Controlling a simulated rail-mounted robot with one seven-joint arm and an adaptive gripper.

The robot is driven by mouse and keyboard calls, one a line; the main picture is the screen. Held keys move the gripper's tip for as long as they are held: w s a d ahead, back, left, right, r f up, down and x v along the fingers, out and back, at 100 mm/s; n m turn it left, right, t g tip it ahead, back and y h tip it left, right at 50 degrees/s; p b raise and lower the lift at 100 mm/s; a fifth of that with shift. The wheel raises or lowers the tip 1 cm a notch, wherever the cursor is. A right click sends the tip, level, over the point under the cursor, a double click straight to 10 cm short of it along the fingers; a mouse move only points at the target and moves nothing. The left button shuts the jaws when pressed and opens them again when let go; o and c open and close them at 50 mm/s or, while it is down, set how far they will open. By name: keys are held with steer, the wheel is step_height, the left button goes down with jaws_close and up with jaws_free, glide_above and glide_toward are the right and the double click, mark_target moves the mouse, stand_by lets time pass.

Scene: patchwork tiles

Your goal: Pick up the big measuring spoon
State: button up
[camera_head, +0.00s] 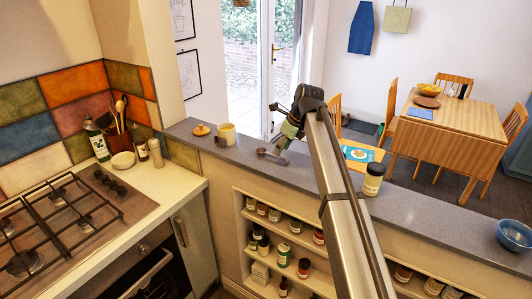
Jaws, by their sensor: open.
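A dark grey measuring spoon (271,155) lies on the grey ledge (232,156), its handle pointing toward my gripper. A second, smaller dark object (220,141), perhaps another spoon, lies farther left near the cream jar.
A dark-lidded jar (373,180) stands right of my arm, with a blue bowl (514,234) farther right. A colourful booklet (358,154) lies behind the ledge.

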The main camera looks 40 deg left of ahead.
steer(key=p+x, duration=0.1)
steer(key=x, duration=0.3)
steer(key=shift+f+p, duration=0.2)
steer(key=shift+p, duration=0.2)
jaws_close()
steer(key=shift+w+r, duration=0.1)
step_height(320, 180, up, 20)
steer(key=b, duration=0.5)
steer(key=shift+b, duration=0.35)
